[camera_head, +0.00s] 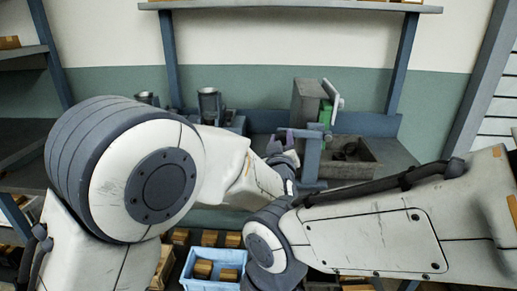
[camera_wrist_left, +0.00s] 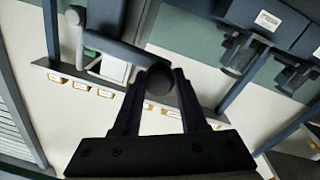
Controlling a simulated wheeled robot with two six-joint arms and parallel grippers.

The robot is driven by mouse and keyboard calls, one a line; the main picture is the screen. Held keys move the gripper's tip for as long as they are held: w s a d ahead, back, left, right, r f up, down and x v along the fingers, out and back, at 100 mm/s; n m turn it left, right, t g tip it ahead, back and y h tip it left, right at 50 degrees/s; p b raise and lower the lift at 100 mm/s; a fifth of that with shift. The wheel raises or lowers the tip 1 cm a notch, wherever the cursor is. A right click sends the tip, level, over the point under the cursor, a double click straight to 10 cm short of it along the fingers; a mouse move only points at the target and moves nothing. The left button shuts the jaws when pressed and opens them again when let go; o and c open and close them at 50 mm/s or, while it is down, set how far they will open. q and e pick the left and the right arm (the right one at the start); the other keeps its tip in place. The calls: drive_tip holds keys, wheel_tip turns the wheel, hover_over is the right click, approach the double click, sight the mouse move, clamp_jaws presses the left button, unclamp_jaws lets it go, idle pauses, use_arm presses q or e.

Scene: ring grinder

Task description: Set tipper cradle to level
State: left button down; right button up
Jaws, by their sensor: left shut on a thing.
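My left gripper (camera_head: 291,136) reaches the machine on the bench at centre right. In the left wrist view its two dark fingers (camera_wrist_left: 158,88) are shut on the round end of a blue-grey bar handle (camera_wrist_left: 122,54). In the head view the blue-grey handle frame (camera_head: 312,158) stands beside the gripper, in front of a grey upright block (camera_head: 305,101). A green part (camera_head: 326,112) and a tilted pale plate (camera_head: 333,94) sit at the block's right. I cannot tell which of these is the tipper cradle, nor its angle. My right gripper does not show.
A grey bin (camera_head: 347,170) with dark contents is right of the handle. A metal cup-like fixture (camera_head: 209,101) stands further left on the bench. A blue crate (camera_head: 205,284) with brown boxes is below. My own arms cover much of the foreground.

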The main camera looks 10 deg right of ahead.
use_arm(q)
drive_tip(key=d+f+n+b, duration=0.3)
drive_tip(key=n+b, duration=0.3)
drive_tip(key=b, duration=0.1)
drive_tip(key=s+d+f+n+b, duration=0.1)
drive_tip(key=d+f+n+b, duration=0.2)
drive_tip(key=n+b, duration=0.3)
drive_tip(key=s+d+f+n+y+b, duration=0.1)
drive_tip(key=d+f+n+b, duration=0.2)
drive_tip(key=n+b, duration=0.3)
drive_tip(key=shift+s+f+n+t+b, duration=0.1)
drive_tip(key=shift+f+n+t+b, duration=0.2)
drive_tip(key=shift+f+b, duration=0.65)
drive_tip(key=shift+d+r+n+b, duration=0.25)
drive_tip(key=shift+d+n+b, duration=0.05)
drive_tip(key=shift+d+n, duration=0.1)
drive_tip(key=shift+s, duration=0.1)
drive_tip(key=shift+c, duration=2.4)
unclamp_jaws()
